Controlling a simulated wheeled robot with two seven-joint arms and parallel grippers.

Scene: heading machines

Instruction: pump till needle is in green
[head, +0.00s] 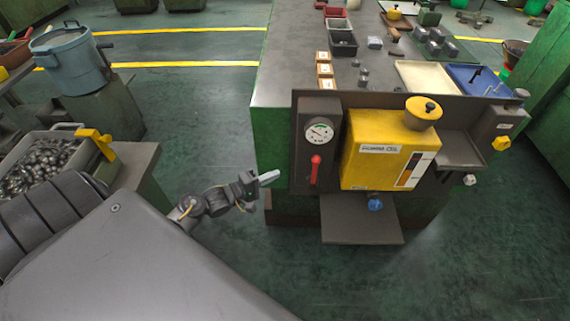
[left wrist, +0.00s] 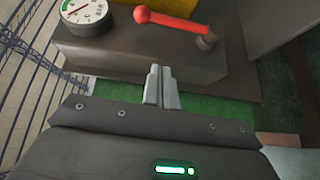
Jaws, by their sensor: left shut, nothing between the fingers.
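A round white pressure gauge (head: 319,132) sits on a dark grey box at the left of the front panel; it also shows in the left wrist view (left wrist: 86,12). My right gripper is out of view.
Right of the gauge is a yellow oil tank (head: 385,148) with a yellow cap (head: 423,112). A blue knob (head: 375,205) and a grey shelf (head: 360,222) are below it. A bin of metal parts (head: 40,165) stands left. Open floor lies around my left arm.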

